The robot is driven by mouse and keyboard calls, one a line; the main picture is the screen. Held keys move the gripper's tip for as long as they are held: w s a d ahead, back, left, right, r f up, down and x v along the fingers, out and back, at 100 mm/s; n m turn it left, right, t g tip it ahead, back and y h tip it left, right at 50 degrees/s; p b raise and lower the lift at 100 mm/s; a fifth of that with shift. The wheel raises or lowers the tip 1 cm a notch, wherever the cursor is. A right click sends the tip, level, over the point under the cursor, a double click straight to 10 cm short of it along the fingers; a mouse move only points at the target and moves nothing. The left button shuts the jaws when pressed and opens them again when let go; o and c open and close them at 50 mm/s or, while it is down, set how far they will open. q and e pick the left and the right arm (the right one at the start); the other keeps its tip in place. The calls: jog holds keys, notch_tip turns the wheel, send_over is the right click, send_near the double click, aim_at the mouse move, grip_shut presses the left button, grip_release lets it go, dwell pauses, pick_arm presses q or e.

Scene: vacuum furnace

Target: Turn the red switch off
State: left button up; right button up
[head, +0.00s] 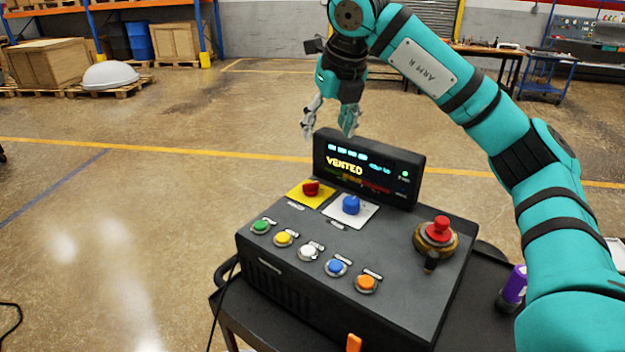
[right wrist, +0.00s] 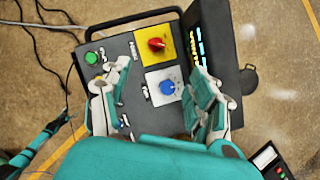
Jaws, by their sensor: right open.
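The red switch (head: 311,188) is a rotary knob on a yellow plate, at the back left of the dark control box (head: 290,272). In the right wrist view the red switch (right wrist: 157,44) lies beyond the fingertips, with its knob pointing to the right. My right gripper (head: 331,126) hangs open and empty behind and above the box's display. In the right wrist view the open right gripper (right wrist: 155,82) has its fingers on either side of a blue knob (right wrist: 167,88) on a white plate. My left gripper does not show in the head view.
The display (head: 368,170) stands upright at the box's back and reads "VENTED". Several coloured buttons line the front, and a red mushroom button (head: 437,229) is at the right. A purple can (head: 513,287) stands beside the box.

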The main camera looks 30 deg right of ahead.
aim_at(312, 183)
jog(key=p+x, duration=0.2)
jog(key=x, duration=0.4)
jog(key=p+x, duration=0.2)
jog(key=x, duration=0.5)
jog(key=shift+s+a, duration=0.15)
jog(key=shift+a, duration=0.1)
jog(key=shift+p+x, duration=0.6)
jog(key=shift+x, duration=0.6)
jog(key=shift+f, duration=0.55)
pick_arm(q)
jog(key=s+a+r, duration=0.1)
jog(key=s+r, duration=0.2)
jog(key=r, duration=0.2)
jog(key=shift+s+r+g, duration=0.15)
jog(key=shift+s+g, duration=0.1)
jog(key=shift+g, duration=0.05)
pick_arm(e)
jog(key=c, duration=1.2)
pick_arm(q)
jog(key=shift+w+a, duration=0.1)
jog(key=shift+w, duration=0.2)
pick_arm(e)
jog(key=shift+o, duration=0.2)
